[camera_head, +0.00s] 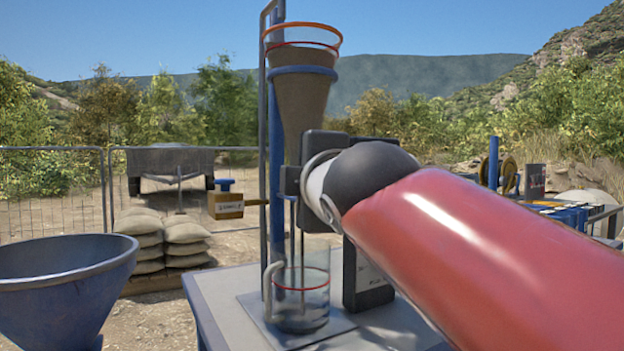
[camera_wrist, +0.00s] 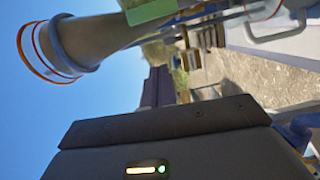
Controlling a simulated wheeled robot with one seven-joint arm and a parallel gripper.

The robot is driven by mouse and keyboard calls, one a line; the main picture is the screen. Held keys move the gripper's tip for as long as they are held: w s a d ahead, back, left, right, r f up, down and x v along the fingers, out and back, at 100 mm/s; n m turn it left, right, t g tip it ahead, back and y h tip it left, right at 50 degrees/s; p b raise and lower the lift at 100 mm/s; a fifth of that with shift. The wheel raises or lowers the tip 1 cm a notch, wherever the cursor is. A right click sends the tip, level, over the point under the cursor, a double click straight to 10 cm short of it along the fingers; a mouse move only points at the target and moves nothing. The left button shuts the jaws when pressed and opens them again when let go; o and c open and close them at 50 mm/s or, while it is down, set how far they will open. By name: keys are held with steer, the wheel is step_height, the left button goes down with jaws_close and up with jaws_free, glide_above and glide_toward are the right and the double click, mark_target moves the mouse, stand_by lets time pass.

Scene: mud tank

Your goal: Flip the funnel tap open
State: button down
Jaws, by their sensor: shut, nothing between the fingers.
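The funnel (camera_head: 302,100) is brown-grey with an orange rim and stands upright in a blue ring on a metal stand. In the wrist view the funnel (camera_wrist: 100,38) lies sideways at the upper left. My gripper (camera_head: 290,181) is shut and empty, close to the funnel's lower end in the head view; contact cannot be told. A green piece (camera_wrist: 150,12) shows by the funnel's narrow part in the wrist view; I cannot tell if it is the tap. My gripper and wrist hide the outlet in the head view. A clear jug (camera_head: 302,305) with a red ring stands below.
The stand's post (camera_head: 275,130) rises beside the funnel. A dark box (camera_head: 366,275) stands on the table (camera_head: 222,300) right of the jug. A blue bowl-shaped vessel (camera_head: 65,275) is at the left front. Sandbags (camera_head: 185,245) and a fence lie behind.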

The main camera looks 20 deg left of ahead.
steer(key=shift+v, duration=1.8)
steer(key=shift+w+f, duration=0.1)
steer(key=d+f+m+g+h, duration=0.3)
steer(key=d+f+m+h, duration=0.7)
steer(key=d+f, duration=1)
steer(key=s+d+f+m+g, duration=0.2)
steer(key=s+d+f+m, duration=0.1)
steer(key=f, duration=0.4)
steer(key=s+d+f+m+g, duration=0.2)
steer(key=s+d+f+m, duration=0.2)
steer(key=s+f+m, duration=0.1)
steer(key=s+d+f+m+g, duration=0.2)
steer(key=s+d+f+m, duration=0.2)
steer(key=f, duration=0.6)
steer(key=shift+m, duration=1.2)
